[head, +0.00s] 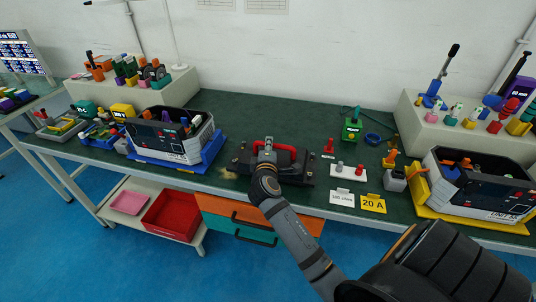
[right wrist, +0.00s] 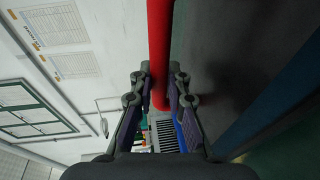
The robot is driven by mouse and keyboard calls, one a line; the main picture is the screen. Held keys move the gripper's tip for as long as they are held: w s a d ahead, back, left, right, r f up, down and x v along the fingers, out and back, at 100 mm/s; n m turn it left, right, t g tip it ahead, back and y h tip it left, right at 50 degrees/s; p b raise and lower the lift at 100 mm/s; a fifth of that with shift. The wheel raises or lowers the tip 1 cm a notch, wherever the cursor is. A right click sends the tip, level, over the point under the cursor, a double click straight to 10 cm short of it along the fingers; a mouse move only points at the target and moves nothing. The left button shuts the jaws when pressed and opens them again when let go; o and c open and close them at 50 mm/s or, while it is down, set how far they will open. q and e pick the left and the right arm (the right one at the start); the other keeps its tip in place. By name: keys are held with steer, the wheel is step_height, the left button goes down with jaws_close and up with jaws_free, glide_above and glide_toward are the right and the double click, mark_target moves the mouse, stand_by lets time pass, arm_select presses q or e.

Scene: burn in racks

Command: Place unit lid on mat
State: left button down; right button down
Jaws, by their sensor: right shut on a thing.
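A black unit lid (head: 298,174) with a red handle (head: 284,152) is at the middle of the dark green bench top. My right gripper (head: 265,148) is shut on the red handle. In the right wrist view the red handle (right wrist: 160,45) runs between the fingers of my right gripper (right wrist: 159,72). I cannot tell whether the lid rests on the bench or hangs just above it. No separate mat edge shows clearly under it; the arm and lid hide part of the surface. My left gripper is not in view.
An open unit (head: 165,138) full of parts stands on a blue tray to the left. Another open unit (head: 478,187) stands on a yellow tray (head: 425,203) at the right. A white block with pegs (head: 348,172) and a green box (head: 351,130) are right of the lid. Bench behind the lid is clear.

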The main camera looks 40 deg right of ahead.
steer(key=f, duration=0.3)
steer(key=shift+w+f, duration=0.25)
steer(key=shift+f, duration=0.1)
steer(key=c, duration=1.3)
jaws_free()
steer(key=shift+s, duration=0.1)
